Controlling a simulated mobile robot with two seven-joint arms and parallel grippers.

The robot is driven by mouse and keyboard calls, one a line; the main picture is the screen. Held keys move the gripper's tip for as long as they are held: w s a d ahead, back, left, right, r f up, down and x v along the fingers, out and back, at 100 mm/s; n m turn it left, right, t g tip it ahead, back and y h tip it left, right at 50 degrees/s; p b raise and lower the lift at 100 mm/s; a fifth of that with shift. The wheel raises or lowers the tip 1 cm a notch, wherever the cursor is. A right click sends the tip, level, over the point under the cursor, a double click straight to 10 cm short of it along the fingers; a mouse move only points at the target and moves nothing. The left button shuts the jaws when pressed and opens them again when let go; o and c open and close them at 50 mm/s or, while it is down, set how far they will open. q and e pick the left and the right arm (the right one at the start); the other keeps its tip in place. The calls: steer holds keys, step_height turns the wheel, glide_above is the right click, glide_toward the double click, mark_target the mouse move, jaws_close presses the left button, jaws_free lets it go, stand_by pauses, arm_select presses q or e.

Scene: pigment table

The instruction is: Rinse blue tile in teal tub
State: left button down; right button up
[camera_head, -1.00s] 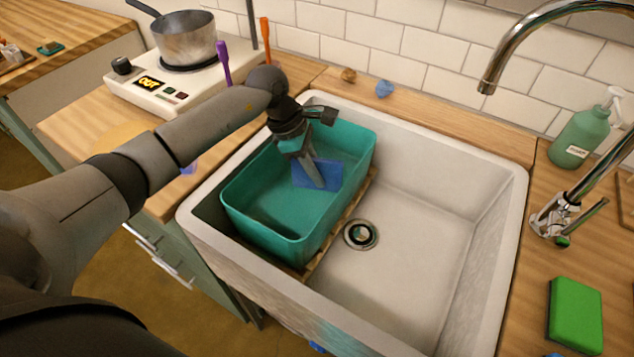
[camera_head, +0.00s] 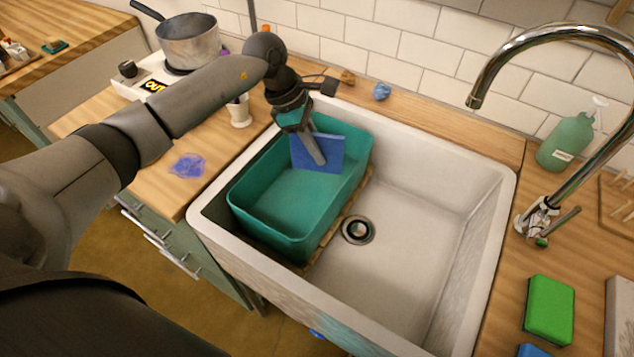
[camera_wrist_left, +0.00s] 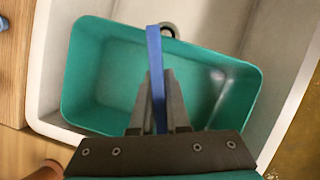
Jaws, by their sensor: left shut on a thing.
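The teal tub (camera_head: 262,226) stands in the left half of the white sink and also fills the middle of the left wrist view (camera_wrist_left: 92,75). My left gripper (camera_head: 314,152) is shut on the blue tile (camera_head: 329,153). The tile is over the far part of the tub, its upper part near rim height. In the left wrist view the tile (camera_wrist_left: 155,65) shows edge-on between the two fingers. Whether its lower edge touches the tub cannot be told. My right gripper is not in view.
The white sink (camera_head: 430,225) has a bare right half with a drain (camera_head: 358,230). A chrome faucet (camera_head: 540,40), a soap bottle (camera_head: 566,140) and a green sponge (camera_head: 549,309) are at the right. A pot (camera_head: 188,42) on a hot plate stands at the back left.

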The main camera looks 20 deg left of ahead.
mark_target(317, 134)
arm_select(q)
steer(key=shift+r+p, duration=1.1)
steer(key=shift+r, duration=0.9)
stand_by(0.7)
steer(key=shift+r+p, duration=1.25)
steer(key=shift+r, duration=0.8)
steer(key=shift+d, duration=0.1)
